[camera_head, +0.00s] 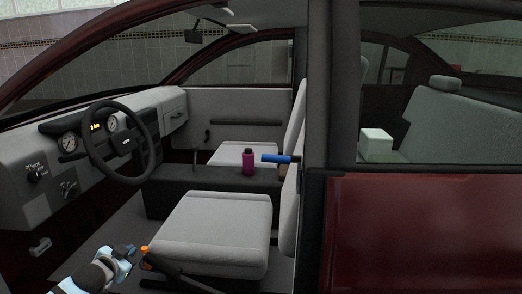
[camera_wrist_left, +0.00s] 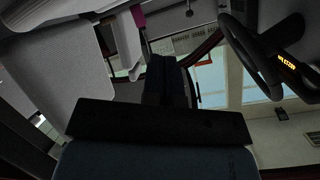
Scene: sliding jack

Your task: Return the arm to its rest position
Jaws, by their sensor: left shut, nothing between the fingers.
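My left arm (camera_head: 95,272) comes in from the bottom left of the head view, in pale blue and grey. My left gripper (camera_head: 127,253) is at its end, low in the open doorway in front of the grey driver's seat (camera_head: 215,228). In the left wrist view its dark fingers (camera_wrist_left: 168,78) are together, with nothing between them. A dark lever with an orange tip (camera_head: 145,250) is just right of the gripper in the head view; I cannot tell whether they touch. My right gripper is not in view.
The steering wheel (camera_head: 122,140) and dashboard (camera_head: 40,165) are above and left of the gripper. A purple bottle (camera_head: 248,163) and a blue cylinder (camera_head: 276,158) are at the centre console (camera_head: 185,190). The dark door pillar (camera_head: 332,100) stands at right. A white box (camera_head: 376,145) sits in back.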

